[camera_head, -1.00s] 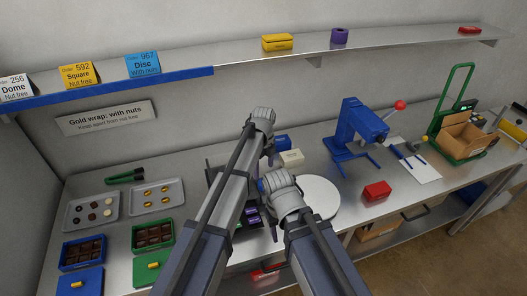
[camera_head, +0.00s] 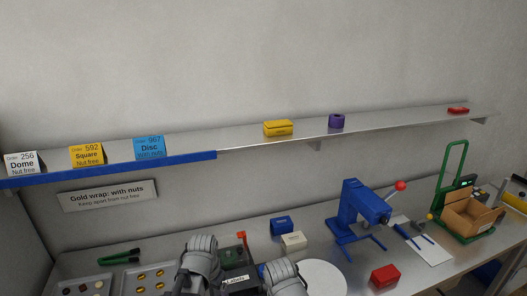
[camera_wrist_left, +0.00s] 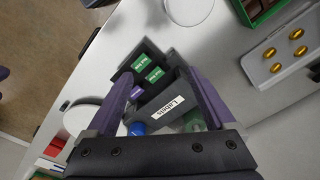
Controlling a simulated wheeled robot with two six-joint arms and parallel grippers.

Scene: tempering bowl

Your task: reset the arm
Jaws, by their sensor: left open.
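My left arm's wrist (camera_head: 200,262) is low in the head view, beside a dark holder marked Labels (camera_head: 238,282). In the left wrist view my left gripper (camera_wrist_left: 162,78) has its two fingers spread wide over that holder (camera_wrist_left: 160,106), which shows between them. I see nothing gripped. My right arm's wrist (camera_head: 285,276) is just right of the holder in the head view, and its fingers do not show clearly.
A white round plate (camera_head: 322,279), white box (camera_head: 293,241), blue box (camera_head: 282,226) and blue press (camera_head: 352,212) stand on the bench. A red box (camera_head: 384,276) is in front of the press. A shelf (camera_head: 235,144) runs above. Trays (camera_head: 148,280) lie left.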

